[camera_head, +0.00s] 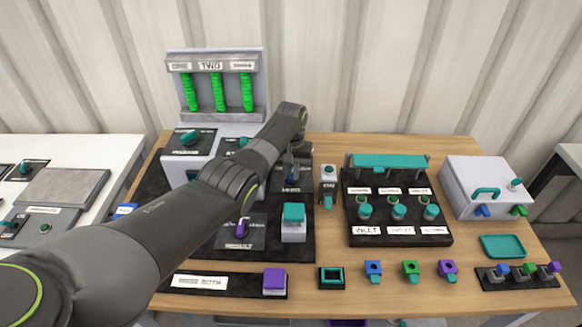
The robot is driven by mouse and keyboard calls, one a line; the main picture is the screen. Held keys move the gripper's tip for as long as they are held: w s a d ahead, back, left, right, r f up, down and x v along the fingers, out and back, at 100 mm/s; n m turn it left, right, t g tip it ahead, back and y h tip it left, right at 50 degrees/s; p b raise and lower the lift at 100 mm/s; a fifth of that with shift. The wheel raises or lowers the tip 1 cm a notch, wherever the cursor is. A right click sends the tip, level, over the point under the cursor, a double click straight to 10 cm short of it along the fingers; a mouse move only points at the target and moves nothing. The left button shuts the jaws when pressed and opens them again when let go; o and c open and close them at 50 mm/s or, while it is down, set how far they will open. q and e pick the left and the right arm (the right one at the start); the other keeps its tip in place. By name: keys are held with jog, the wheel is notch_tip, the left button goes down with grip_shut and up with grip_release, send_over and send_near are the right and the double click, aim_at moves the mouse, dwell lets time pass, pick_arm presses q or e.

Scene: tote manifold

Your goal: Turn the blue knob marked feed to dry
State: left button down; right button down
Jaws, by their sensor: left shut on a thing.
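My left arm crosses the picture from the lower left to the manifold board. Its gripper (291,170) points down at a dark plate (303,178) and is shut on a small blue knob (291,179) there. The arm and fingers hide most of this knob, so I cannot tell which way it points. The small labels on its plate are too blurred to read. A purple knob (242,227) stands on the plate in front, beside the arm. My right gripper is not in view.
A grey unit with three green columns (218,92) stands behind. A teal-topped block (293,222) is close in front of the gripper. A dark panel with teal knobs (397,212) and a white box (487,185) stand to the right. Several small coloured blocks line the front.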

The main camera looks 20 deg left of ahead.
pick_arm(q)
jog(key=n+p, duration=0.1)
jog(key=n, duration=0.3)
jog(key=shift+w+d+r+n, duration=0.1)
jog(key=shift+n, duration=0.2)
jog(key=n, duration=0.4)
jog(key=shift+w, duration=0.1)
dwell(0.4)
jog(key=c, duration=1.4)
grip_release()
jog(key=shift+c, duration=0.2)
